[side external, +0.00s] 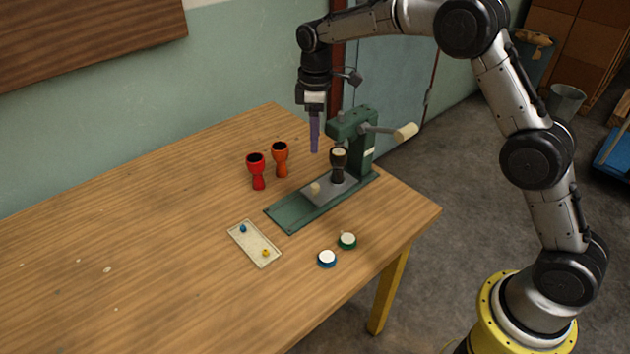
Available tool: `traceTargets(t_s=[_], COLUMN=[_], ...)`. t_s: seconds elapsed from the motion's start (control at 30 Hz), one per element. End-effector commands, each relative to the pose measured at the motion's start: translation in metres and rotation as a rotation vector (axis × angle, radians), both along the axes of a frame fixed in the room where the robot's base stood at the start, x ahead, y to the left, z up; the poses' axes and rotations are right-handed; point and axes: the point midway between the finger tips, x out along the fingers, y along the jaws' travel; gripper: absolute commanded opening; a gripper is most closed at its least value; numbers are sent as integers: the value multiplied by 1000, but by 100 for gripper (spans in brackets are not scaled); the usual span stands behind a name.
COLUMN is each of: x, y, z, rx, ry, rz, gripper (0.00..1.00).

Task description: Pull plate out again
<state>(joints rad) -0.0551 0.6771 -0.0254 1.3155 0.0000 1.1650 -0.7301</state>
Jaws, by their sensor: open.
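The grey metal plate (325,196) lies on the bed of the green press (290,212), with a small cream knob (315,188) at its front left. A dark goblet drum (338,170) with a pale top stands upright on the plate's back part, below the press head (350,122). My gripper (314,150) hangs above and left of the press head, its purple fingers pointing down. It is open and empty, apart from the knob and the drum. The back end of the plate is partly hidden by the drum.
A red goblet (257,170) and an orange goblet (280,158) stand left of the press. A shallow tray (247,247) holds a blue and a yellow piece. Two white-topped discs, blue-rimmed (327,259) and green-rimmed (347,241), lie in front. The press lever (404,131) sticks out right.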

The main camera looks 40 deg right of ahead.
Motion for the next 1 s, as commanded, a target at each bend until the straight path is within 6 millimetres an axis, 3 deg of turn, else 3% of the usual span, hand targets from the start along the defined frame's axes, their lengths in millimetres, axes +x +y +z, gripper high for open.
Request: traceTargets(t_s=[0.27,0.7,1.0], x=[-2,-2,-1], y=[1,1,1], z=[-31,-114,-141], rx=[-1,-1,-1], ry=[15,13,11], rz=[1,1,1], gripper=[59,59,59])
